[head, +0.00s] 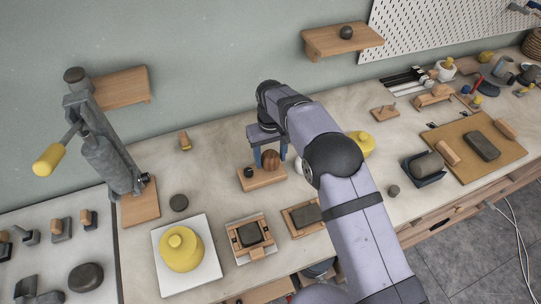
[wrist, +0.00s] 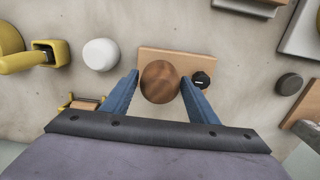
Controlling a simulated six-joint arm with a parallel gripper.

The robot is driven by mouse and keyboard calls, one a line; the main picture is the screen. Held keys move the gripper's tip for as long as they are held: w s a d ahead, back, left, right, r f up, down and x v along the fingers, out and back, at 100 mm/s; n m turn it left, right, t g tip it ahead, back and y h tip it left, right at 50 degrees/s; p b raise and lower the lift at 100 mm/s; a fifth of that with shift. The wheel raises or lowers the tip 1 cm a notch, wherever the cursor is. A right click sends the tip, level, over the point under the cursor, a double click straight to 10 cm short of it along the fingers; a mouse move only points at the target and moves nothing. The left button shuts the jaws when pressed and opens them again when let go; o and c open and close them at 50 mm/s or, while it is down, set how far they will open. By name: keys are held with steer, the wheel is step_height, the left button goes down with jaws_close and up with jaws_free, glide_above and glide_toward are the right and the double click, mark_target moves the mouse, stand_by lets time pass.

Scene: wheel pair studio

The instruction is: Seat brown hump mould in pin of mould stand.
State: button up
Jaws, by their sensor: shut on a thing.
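The brown hump mould (head: 271,159) is a round, striped wooden dome. In the wrist view the mould (wrist: 160,82) sits between the two blue fingers of my gripper (wrist: 160,80), which is shut on it. The mould stand (head: 262,181) is a light wooden block under the mould, and it also shows in the wrist view (wrist: 178,60). A small black knob (wrist: 201,80) stands on the stand beside the mould. The mould is over the stand and hides its underside. I cannot tell whether it touches the stand, and the pin is hidden.
A white round piece (wrist: 100,54) and a yellow tool (wrist: 38,57) lie left of the stand in the wrist view. A dark disc (wrist: 289,83) lies to the right. A yellow lidded pot (head: 181,250) stands on a white tile at front left. The bench behind the stand is clear.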

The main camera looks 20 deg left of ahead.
steer(key=shift+f+b, duration=0.5)
steer(key=shift+f, duration=0.55)
steer(key=shift+f, duration=0.25)
stand_by(0.5)
steer(key=shift+f+b, duration=0.15)
steer(key=shift+b, duration=0.15)
steer(key=o, duration=1.2)
steer(key=shift+r+b, duration=1.45)
steer(key=shift+r, duration=2.25)
